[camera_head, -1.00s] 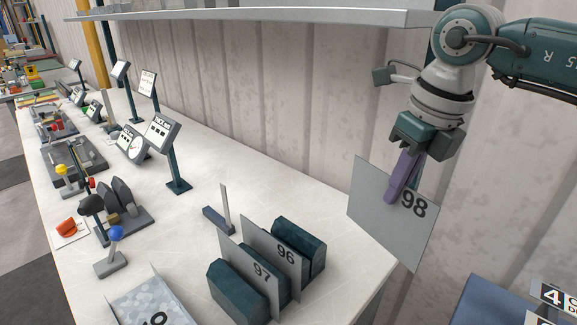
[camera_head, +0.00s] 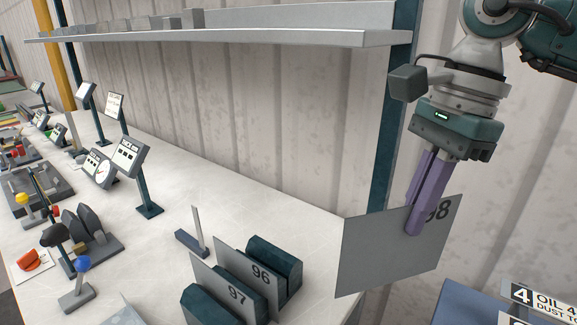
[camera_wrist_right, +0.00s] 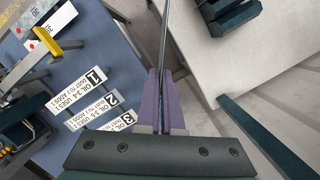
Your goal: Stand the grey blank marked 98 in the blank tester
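The grey blank marked 98 (camera_head: 385,255) is a thin square sheet held in the air beyond the workbench's right end, roughly upright and slightly tilted. My right gripper (camera_head: 415,225) is shut on it near its upper right, and a purple finger covers part of the number. In the right wrist view the blank (camera_wrist_right: 165,55) shows edge-on between the purple fingers (camera_wrist_right: 162,110). A dark grey stand with upright pointed fins (camera_head: 86,230) is on the bench at left; I cannot tell whether it is the blank tester. My left gripper is not in view.
Blanks 97 (camera_head: 228,290) and 96 (camera_head: 245,268) stand between dark green blocks (camera_head: 275,262) at the bench's near end. A small slotted post (camera_head: 196,235) stands behind them. A shelf (camera_head: 230,40) overhangs the bench (camera_head: 270,215). A blue surface (camera_head: 470,300) lies at lower right.

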